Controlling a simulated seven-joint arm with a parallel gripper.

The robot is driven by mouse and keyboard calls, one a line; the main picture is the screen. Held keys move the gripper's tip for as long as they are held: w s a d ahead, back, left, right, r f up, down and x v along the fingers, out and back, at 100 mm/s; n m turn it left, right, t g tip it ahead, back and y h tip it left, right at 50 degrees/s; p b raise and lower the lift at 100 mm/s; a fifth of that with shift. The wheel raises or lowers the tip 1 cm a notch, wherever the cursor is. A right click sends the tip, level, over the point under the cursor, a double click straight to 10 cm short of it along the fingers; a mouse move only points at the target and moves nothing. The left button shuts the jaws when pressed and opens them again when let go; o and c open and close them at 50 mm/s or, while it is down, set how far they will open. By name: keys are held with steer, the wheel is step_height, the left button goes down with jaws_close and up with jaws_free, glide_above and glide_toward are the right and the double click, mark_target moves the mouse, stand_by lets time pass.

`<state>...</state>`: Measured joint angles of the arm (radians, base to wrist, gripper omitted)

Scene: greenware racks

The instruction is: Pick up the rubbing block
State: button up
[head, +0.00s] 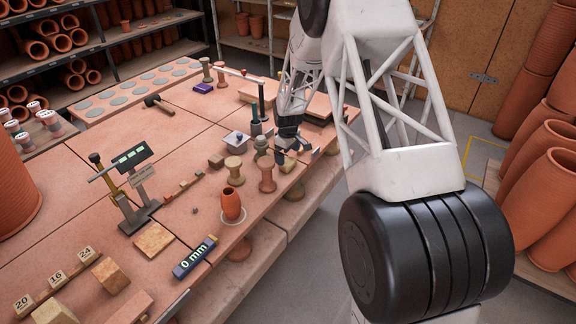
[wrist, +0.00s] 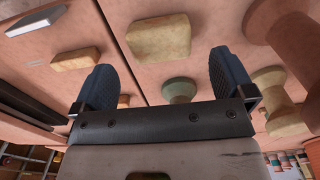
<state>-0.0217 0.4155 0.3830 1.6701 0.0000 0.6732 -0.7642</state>
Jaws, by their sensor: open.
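My gripper (head: 288,143) is low over the right edge of the clay-coloured table, its fingers partly hidden by the wrist. In the wrist view my gripper (wrist: 164,62) is open, with two dark fingers apart and nothing held. A tan, rounded rectangular block (wrist: 158,38) lies on the table beyond the gap between the fingertips, apart from both. A second pale yellow block (wrist: 75,48) lies to its left. Tan blocks also show in the head view, one close under my gripper (head: 287,164) and one farther left (head: 216,160). I cannot tell for certain which is the rubbing block.
A green-topped knob (wrist: 180,90) shows between the fingers. Wooden spools (head: 267,176) (head: 234,168) and a terracotta vase (head: 231,204) stand near my gripper. A grey lidded box (head: 236,140) is to its left.

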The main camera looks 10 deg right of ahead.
mark_target(288, 161)
steer(key=shift+f, duration=0.1)
steer(key=shift+s+f, duration=0.1)
steer(key=shift+f, duration=2.4)
steer(key=shift+c, duration=0.3)
steer(key=c, duration=1)
steer(key=shift+r, duration=0.1)
steer(key=shift+c, duration=0.2)
steer(key=shift+r, duration=0.65)
steer(key=shift+s+r, duration=0.2)
steer(key=shift+r, duration=0.35)
steer(key=shift+s+r, duration=0.2)
steer(key=shift+r, duration=0.35)
steer(key=s+r, duration=0.1)
steer(key=s, duration=1.4)
steer(key=shift+d+r, duration=0.15)
steer(key=shift+d, duration=0.05)
